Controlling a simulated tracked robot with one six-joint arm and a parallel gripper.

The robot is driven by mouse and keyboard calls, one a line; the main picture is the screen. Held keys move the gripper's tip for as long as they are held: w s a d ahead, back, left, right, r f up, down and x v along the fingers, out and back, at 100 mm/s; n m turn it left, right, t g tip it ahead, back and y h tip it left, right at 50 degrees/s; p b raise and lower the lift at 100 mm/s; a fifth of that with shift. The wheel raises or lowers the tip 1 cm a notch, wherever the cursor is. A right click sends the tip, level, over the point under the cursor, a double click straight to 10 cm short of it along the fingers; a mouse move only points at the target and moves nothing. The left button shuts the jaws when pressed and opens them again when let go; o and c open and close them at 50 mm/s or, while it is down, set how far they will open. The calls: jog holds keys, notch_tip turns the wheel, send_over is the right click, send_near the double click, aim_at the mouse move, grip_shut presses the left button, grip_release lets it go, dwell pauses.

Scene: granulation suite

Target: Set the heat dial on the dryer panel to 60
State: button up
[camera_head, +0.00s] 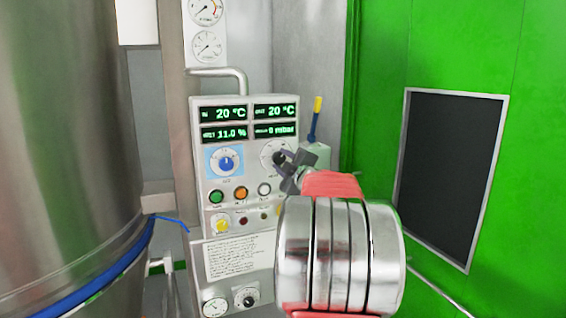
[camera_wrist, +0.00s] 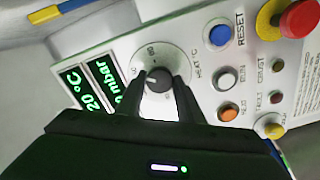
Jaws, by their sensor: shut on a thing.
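The grey dryer panel (camera_head: 246,111) stands in the middle of the head view, with green readouts of 20 °C twice, 11.0 % and 0 mbar. The heat dial is a dark grey knob (camera_wrist: 158,79) on a round white scale (camera_wrist: 159,52) marked HEAT °C in the wrist view. Its scale also shows at the panel's right in the head view (camera_head: 268,150). My gripper (camera_wrist: 161,91) has one black finger on each side of the knob and is shut on it. In the head view my gripper (camera_head: 284,161) covers much of the dial. I cannot read the knob's setting.
A blue knob (camera_head: 226,162) and green (camera_head: 216,197), orange (camera_head: 240,193) and white (camera_head: 264,189) buttons sit near the dial. A red mushroom button (camera_wrist: 302,18) shows in the wrist view. A steel vessel (camera_head: 65,130) stands left; a green wall with a dark window (camera_head: 450,175) is right.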

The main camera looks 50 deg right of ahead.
jog(key=m, duration=0.5)
jog(key=shift+s+d+f+m, duration=0.1)
jog(key=shift+s+f+m, duration=0.05)
jog(key=shift+f+m, duration=0.25)
jog(key=m, duration=0.5)
jog(key=o, duration=1.1)
jog(key=shift+r, duration=0.2)
jog(key=shift+a+r, duration=0.1)
jog(key=shift+a, duration=0.15)
jog(key=v, duration=1.3)
jog(key=shift+s, duration=0.2)
